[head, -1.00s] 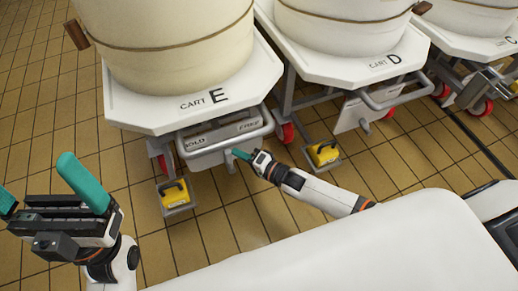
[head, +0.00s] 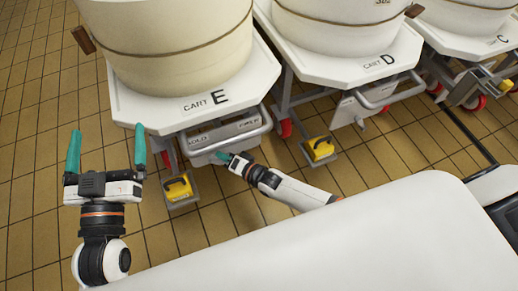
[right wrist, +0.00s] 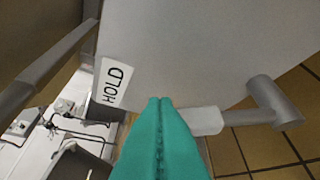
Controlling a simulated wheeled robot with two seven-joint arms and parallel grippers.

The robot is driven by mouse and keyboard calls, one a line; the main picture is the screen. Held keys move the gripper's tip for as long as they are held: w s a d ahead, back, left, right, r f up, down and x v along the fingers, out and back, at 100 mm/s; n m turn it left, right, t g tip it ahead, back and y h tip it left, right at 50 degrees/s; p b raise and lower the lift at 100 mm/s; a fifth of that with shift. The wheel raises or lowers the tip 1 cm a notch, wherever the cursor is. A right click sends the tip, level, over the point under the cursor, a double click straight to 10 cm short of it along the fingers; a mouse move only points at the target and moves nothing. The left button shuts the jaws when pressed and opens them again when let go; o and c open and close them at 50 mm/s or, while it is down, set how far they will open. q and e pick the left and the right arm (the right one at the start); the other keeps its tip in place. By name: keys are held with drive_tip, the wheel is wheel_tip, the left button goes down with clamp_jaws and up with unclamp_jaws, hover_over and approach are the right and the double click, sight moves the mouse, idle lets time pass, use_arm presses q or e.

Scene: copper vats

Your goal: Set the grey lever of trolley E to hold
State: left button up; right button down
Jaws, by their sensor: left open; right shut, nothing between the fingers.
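Trolley E (head: 130,104), marked CART E, carries a large cream vat. Below its tray is a grey panel (head: 206,157) with HOLD at its left and FREE at its right. My right gripper (head: 220,156) is shut and empty, just in front of this panel. In the right wrist view its teal fingers (right wrist: 160,108) are below and right of the HOLD label (right wrist: 113,82). The grey lever (right wrist: 245,117) has a round hub at the right; its pale end is close beside the fingers, contact unclear. My left gripper (head: 107,140) is open and empty, left of the trolley.
A grey handle bar (head: 233,139) runs in front of the panel. A yellow pedal (head: 178,188) is below it. Trolley D (head: 345,75) stands to the right, with its own yellow pedal (head: 320,148). Tiled floor is clear at the left.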

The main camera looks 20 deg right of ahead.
drive_tip(key=shift+a+f, duration=0.15)
drive_tip(key=shift+a, duration=0.55)
drive_tip(key=shift+s+a, duration=0.1)
drive_tip(key=shift+a, duration=0.05)
use_arm(q)
drive_tip(key=shift+d+f, duration=0.1)
